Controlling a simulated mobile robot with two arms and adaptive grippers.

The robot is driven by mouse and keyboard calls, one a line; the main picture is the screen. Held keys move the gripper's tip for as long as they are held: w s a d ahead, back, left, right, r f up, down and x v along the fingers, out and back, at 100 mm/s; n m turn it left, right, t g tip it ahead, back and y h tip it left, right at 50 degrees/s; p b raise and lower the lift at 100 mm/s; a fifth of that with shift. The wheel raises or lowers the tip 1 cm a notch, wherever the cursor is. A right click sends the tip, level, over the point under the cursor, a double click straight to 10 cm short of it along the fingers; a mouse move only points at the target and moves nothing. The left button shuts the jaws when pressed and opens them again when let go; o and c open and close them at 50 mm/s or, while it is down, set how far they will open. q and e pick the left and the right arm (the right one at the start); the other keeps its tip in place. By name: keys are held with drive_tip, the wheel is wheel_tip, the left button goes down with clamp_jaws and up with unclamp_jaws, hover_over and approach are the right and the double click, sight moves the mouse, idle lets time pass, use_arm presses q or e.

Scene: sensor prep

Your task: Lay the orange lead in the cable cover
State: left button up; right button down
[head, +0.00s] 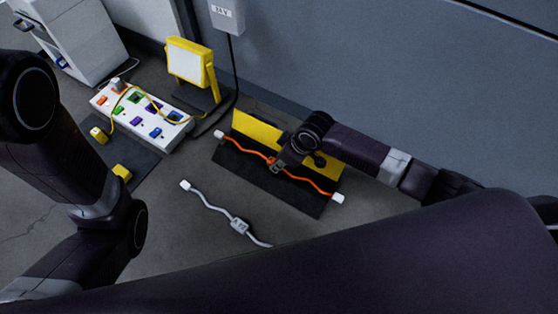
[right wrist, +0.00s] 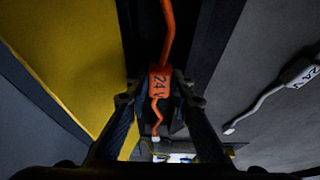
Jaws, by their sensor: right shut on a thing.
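The cable cover stands open, with a yellow lid (head: 254,128) at the back and a dark flat part (head: 237,167) in front. The yellow lid also fills the left of the right wrist view (right wrist: 80,50). The orange lead (head: 245,149) stretches along the cover, with white plugs at both ends. Its orange box marked 24V (right wrist: 159,82) is between the fingers of my right gripper (right wrist: 160,95), which is shut on it. In the head view my right gripper (head: 277,164) is over the cover. I cannot tell whether the lead touches the cover. My left gripper is out of view.
A grey lead (head: 212,206) with a labelled box lies on the floor in front of the cover. A white power strip (head: 172,133) with coloured sockets and yellow cords lies left. A yellow lamp (head: 188,64) stands behind it. A wall bounds the back.

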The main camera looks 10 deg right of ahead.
drive_tip(key=shift+f, duration=0.45)
drive_tip(key=c, duration=1.6)
unclamp_jaws()
